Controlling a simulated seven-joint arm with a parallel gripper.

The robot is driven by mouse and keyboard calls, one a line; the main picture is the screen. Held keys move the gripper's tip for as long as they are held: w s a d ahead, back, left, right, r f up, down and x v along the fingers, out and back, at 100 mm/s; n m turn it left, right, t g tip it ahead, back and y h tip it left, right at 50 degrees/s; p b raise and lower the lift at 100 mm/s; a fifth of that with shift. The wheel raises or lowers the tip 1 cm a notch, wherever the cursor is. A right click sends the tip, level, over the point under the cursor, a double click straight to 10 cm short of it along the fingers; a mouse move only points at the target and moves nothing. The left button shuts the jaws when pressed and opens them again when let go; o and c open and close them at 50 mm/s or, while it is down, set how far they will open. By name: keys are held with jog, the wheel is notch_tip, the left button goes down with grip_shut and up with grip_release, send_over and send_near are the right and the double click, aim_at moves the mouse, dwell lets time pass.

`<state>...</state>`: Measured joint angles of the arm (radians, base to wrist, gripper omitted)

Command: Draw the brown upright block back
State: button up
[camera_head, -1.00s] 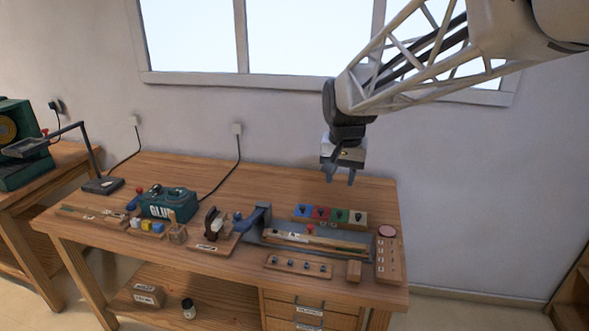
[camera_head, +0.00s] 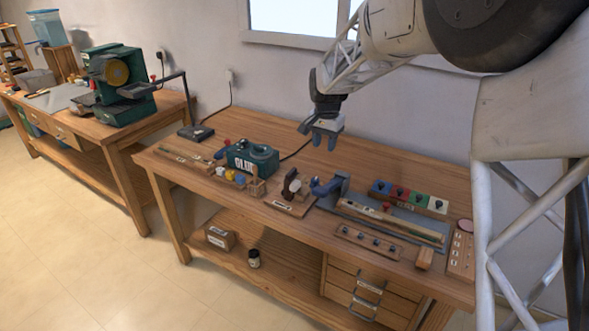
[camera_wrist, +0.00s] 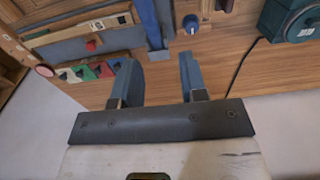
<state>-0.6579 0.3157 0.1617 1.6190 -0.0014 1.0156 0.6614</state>
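A dark brown upright block (camera_head: 290,182) stands on a small wooden board (camera_head: 292,205) near the middle of the bench, with a pale round piece beside it. A lighter wooden block (camera_head: 425,257) also stands upright at the bench's front right. I cannot tell which of the two the task means. My gripper (camera_head: 320,138) is above the back of the bench, well clear of both. In the wrist view my gripper (camera_wrist: 158,75) shows two separated blue-grey fingers with nothing between them. Neither block is clearly recognisable in the wrist view.
A blue vise (camera_head: 330,187) stands right of the dark block, and a teal box (camera_head: 250,157) is to its left. Coloured blocks (camera_head: 400,194) line the back right. A strip with several knobs (camera_head: 367,242) lies in front. The bench's back strip is fairly clear.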

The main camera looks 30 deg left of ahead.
send_over(291, 171)
notch_tip(291, 171, down, 6)
jog(key=shift+f, duration=0.1)
jog(key=shift+d+f, duration=0.1)
jog(key=shift+f, duration=0.05)
jog(key=shift+f, duration=3.8)
grip_shut()
